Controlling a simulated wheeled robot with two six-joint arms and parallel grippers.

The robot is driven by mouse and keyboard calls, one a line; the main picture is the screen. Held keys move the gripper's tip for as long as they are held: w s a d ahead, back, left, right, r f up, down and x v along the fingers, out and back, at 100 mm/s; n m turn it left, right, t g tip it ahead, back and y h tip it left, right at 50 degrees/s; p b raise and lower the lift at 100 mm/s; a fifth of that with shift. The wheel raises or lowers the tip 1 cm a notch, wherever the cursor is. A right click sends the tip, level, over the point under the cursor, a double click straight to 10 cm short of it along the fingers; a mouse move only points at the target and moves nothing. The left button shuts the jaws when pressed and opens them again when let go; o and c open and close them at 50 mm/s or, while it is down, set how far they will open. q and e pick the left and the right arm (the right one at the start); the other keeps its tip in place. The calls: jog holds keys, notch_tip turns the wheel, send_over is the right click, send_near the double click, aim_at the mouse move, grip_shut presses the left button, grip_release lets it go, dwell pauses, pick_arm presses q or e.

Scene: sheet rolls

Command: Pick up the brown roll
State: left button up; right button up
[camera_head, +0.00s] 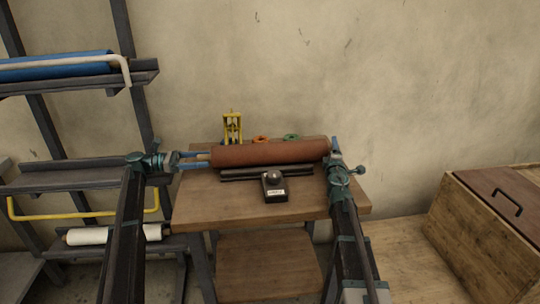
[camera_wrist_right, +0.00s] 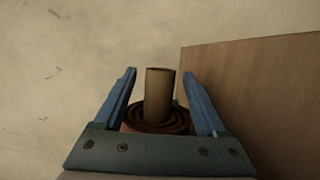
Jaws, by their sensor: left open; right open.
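The brown roll (camera_head: 268,153) lies lengthwise from left to right above the wooden table, near its back. My left gripper (camera_head: 194,160) is open at the roll's left end, its fingers pointing toward that end. My right gripper (camera_head: 335,146) is at the roll's right end. In the right wrist view, the right gripper (camera_wrist_right: 160,95) is open, its blue fingers on either side of a tan core (camera_wrist_right: 159,92) that sticks out of the coiled end of the brown roll (camera_wrist_right: 157,121). I cannot tell whether the fingers touch the core.
A dark bar (camera_head: 240,174) and a black device with a round knob (camera_head: 273,186) are on the table (camera_head: 208,204) in front of the roll. A yellow item (camera_head: 232,126) stands behind it. A shelf rack with a blue roll (camera_head: 57,66) is left, a wooden chest (camera_head: 480,235) right.

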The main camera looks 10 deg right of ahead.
pick_arm(q)
grip_shut()
pick_arm(e)
grip_shut()
pick_arm(q)
jog(key=shift+s+r, duration=0.1)
pick_arm(e)
jog(key=shift+s, duration=0.1)
dwell(1.0)
